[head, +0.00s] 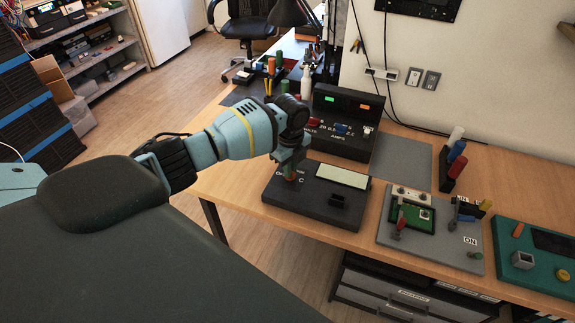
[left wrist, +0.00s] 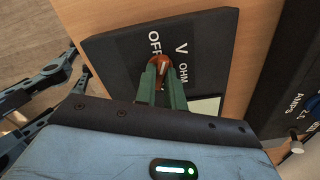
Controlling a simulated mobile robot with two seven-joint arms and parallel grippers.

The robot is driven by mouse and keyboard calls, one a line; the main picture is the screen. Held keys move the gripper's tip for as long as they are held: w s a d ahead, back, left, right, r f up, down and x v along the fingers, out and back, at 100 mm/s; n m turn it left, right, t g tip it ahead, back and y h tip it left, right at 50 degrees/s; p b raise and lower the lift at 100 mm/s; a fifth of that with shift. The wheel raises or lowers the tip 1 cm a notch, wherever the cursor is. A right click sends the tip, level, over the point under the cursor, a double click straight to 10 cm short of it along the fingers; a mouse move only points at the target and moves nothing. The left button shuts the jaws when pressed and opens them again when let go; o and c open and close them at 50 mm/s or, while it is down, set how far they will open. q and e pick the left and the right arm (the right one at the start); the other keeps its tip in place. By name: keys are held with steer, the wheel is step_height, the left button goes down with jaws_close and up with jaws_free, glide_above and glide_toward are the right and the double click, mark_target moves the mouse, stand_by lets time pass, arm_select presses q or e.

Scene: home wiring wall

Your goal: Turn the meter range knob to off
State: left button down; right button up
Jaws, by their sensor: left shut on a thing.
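The meter (head: 300,208) is a flat black box on the wooden bench, with a pale display (head: 343,176). Its range knob (left wrist: 158,61) is orange-red, and the labels OFF, V and OHM stand around it in the left wrist view. In the head view only a bit of the knob (head: 291,177) shows below the fingers. My left gripper (left wrist: 161,76) is shut on the knob, its green fingers on either side. The fingers hide part of the knob, and I cannot tell exactly which label it points to. My right gripper is not in view.
To the right are a grey board (head: 452,242) with a green circuit and a teal board (head: 540,278). The bench's front edge is close to the meter.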

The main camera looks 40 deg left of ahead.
arm_select(q)
steer(key=shift+n+p, duration=0.7)
steer(key=shift+n, duration=1.6)
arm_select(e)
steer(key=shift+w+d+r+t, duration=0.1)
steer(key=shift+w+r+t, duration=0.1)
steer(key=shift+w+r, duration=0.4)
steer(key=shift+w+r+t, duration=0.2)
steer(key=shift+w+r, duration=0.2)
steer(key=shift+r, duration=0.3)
arm_select(q)
steer(key=c, duration=1.5)
jaws_free()
step_height(320, 180, up, 7)
steer(key=shift+f+p, duration=0.2)
steer(key=shift+p, duration=0.25)
steer(key=shift+r, duration=0.6)
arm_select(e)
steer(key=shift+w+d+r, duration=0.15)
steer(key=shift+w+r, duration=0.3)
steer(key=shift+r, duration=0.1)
